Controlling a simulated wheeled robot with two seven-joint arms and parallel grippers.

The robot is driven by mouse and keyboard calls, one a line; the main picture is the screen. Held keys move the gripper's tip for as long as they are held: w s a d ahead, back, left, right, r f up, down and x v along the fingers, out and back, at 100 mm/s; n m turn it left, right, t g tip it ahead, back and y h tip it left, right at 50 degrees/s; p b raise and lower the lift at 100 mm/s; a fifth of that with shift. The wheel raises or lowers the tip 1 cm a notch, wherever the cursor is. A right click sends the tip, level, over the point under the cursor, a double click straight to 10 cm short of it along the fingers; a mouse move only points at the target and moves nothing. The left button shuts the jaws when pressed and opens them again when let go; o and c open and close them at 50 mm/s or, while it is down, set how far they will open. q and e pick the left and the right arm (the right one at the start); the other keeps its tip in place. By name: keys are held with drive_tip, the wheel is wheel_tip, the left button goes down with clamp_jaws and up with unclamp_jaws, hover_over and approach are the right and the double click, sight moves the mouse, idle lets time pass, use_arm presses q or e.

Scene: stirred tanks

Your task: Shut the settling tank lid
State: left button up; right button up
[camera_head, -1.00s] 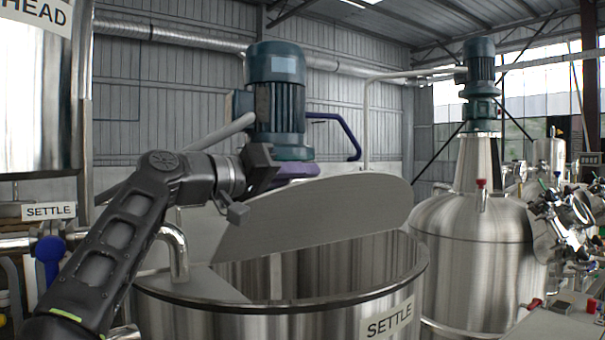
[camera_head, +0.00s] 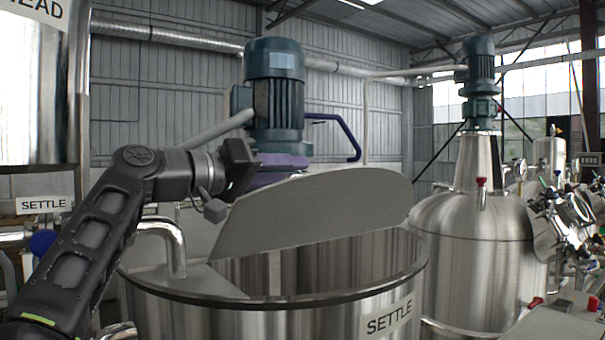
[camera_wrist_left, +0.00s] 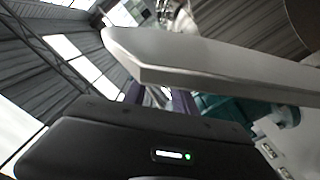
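The settling tank (camera_head: 300,318) is a steel vessel with a SETTLE label, in the lower middle of the head view. Its grey lid (camera_head: 315,212) stands raised and tilted above the opening, so the dark inside shows below it. My left gripper (camera_head: 284,163), with purple fingers, is at the upper left edge of the lid, partly behind it. In the left wrist view the lid (camera_wrist_left: 215,68) crosses close in front of the gripper body, and a strip of purple finger (camera_wrist_left: 182,102) shows beneath it. The fingertips are hidden, so their opening and any contact are unclear. My right gripper is out of view.
A blue-green motor (camera_head: 274,95) stands just behind the gripper and lid. A bent steel pipe (camera_head: 168,240) rises at the tank's left rim, close to my left arm. Another steel tank (camera_head: 472,245) with a motor stands to the right.

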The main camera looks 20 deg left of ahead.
use_arm(q)
drive_tip(key=shift+v, duration=1)
drive_tip(key=shift+b+v, duration=0.6)
drive_tip(key=shift+v, duration=1.25)
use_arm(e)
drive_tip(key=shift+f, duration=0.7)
